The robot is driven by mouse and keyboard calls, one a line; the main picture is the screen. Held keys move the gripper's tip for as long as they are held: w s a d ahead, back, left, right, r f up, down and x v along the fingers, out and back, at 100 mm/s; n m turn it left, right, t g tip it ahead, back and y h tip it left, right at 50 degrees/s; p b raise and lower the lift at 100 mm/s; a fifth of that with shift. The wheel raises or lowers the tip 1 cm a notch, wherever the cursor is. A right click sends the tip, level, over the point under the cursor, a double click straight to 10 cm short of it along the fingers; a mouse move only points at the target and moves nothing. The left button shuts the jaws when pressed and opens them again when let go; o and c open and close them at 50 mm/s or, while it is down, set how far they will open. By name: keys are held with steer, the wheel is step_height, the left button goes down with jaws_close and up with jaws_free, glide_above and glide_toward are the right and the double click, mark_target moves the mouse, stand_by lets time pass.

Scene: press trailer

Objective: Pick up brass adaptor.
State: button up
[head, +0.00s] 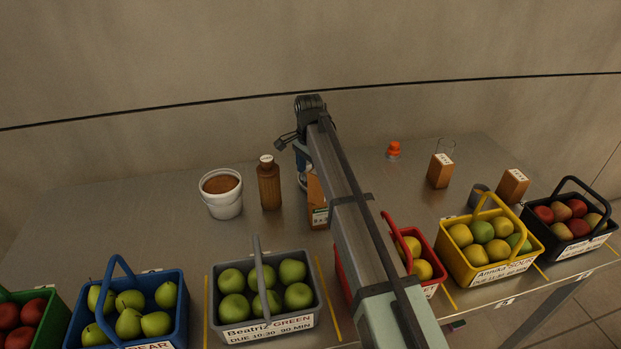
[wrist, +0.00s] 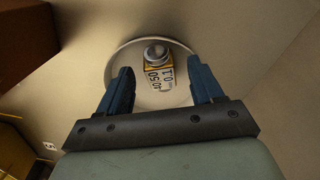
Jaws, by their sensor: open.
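My gripper (wrist: 160,84) is open, with one blue finger on each side of that item and an apparent gap to both. In the head view my gripper (head: 301,160) is over the back middle of the table, partly hidden by my arm, which also hides most of what is below it.
A brown bottle (head: 268,186) and a white tub of brown stuff (head: 228,207) stand left of my gripper. A brown carton (head: 317,205) is close by my arm. Fruit baskets, including a grey one (head: 265,319), line the front edge. An orange-capped item (head: 393,150) stands at the back right.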

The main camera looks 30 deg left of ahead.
steer(key=shift+f, duration=0.1)
steer(key=shift+c, duration=0.3)
jaws_close()
stand_by(0.4)
